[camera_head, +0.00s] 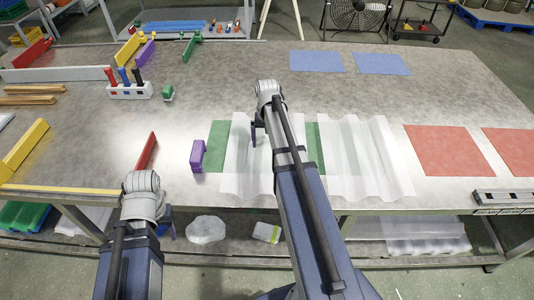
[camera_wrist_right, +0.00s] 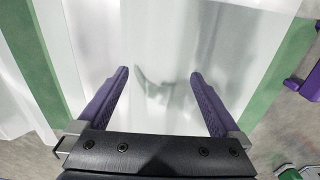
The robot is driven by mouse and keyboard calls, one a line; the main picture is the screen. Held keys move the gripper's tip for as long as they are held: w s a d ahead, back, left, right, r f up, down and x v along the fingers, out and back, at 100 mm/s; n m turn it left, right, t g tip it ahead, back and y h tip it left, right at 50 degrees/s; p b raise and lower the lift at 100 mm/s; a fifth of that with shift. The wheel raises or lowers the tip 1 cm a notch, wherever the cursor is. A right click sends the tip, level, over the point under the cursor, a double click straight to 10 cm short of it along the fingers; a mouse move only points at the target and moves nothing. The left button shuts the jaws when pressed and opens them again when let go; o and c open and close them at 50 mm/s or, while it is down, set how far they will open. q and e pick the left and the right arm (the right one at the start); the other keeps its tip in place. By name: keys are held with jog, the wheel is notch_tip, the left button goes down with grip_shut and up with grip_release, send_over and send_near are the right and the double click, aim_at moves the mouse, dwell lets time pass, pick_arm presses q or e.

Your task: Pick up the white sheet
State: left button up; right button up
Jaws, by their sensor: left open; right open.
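Two translucent white corrugated sheets lie on the metal table: the left sheet (camera_head: 240,160) over a green mat (camera_head: 217,147), and the right sheet (camera_head: 370,160) beside it. My right arm crosses the left sheet and hides part of it. My right gripper (camera_head: 254,133) hangs over that sheet. In the right wrist view, the right gripper (camera_wrist_right: 160,85) is open, its purple fingers apart above the white sheet (camera_wrist_right: 160,50), with green mat strips on both sides. I cannot tell whether they touch it. My left gripper (camera_head: 168,222) is partly hidden by its arm, low near the table's front edge.
A purple block (camera_head: 197,155) stands left of the green mat. Red mats (camera_head: 436,150) lie to the right and blue mats (camera_head: 316,61) at the back. A white holder (camera_head: 130,91), colored bars and wooden strips occupy the left. The table's middle back is clear.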

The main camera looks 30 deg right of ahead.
aim_at(267, 148)
notch_tip(267, 148, down, 4)
jog(key=b, duration=0.2)
jog(key=shift+r+b, duration=0.2)
jog(key=shift+b, duration=0.15)
jog(key=shift+r, duration=0.1)
jog(key=c, duration=1.5)
jog(key=shift+c, duration=0.2)
notch_tip(267, 148, up, 10)
jog(key=p, duration=1)
jog(key=shift+a, duration=0.15)
